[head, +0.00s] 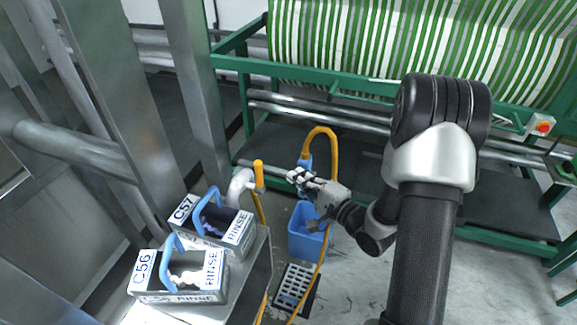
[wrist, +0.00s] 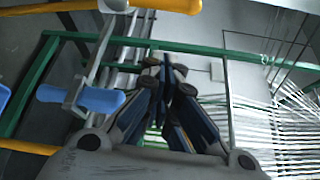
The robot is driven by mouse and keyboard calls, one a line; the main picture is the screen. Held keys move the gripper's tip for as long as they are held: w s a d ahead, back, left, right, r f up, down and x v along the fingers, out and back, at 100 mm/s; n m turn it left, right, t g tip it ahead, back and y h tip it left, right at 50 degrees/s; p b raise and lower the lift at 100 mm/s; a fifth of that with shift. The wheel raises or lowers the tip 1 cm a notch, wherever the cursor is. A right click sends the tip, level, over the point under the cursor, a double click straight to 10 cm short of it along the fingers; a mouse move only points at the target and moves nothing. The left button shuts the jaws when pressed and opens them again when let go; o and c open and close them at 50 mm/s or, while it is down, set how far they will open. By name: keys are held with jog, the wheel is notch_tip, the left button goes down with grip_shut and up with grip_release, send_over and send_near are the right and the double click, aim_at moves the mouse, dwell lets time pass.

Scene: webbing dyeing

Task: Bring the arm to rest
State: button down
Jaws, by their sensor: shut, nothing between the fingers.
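My gripper (head: 299,180) reaches left from the folded arm, in front of the green frame and above the blue bucket (head: 308,243) in the head view. In the wrist view my gripper's fingers (wrist: 162,68) come together at the middle, with nothing seen held between them. The fingertips are close to the orange hose (head: 322,131) and its blue fitting in the head view; whether they touch I cannot tell. A blue handle (wrist: 80,98) and a yellow bar (wrist: 165,5) are near the gripper in the wrist view.
Two metal boxes marked RINSE, C57 (head: 213,218) and C56 (head: 180,275), stand on a metal bench at the left. A yellow-handled valve (head: 259,176) is beside them. A floor drain (head: 295,287) lies below. The green frame (head: 345,87) carries green-and-white webbing. Floor at lower right is clear.

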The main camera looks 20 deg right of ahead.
jog(key=s+d+r+n+g+h+b, duration=0.3)
jog(key=s+d+r+n+g+h, duration=0.15)
jog(key=r+n+h, duration=0.3)
jog(key=s+a+n+g+b, duration=0.1)
jog(key=s+a+n+g, duration=0.1)
jog(key=s, duration=0.6)
jog(key=s+a+n+g, duration=0.2)
jog(key=s+a+n, duration=0.1)
jog(key=s, duration=0.5)
jog(key=s+a+r+n+g+b, duration=0.1)
jog(key=s+a, duration=0.3)
jog(key=s, duration=0.4)
jog(key=shift+a+n+g+b, duration=0.3)
jog(key=shift+a+n+g, duration=0.05)
jog(key=shift+n+g, duration=0.3)
jog(key=shift+y, duration=0.25)
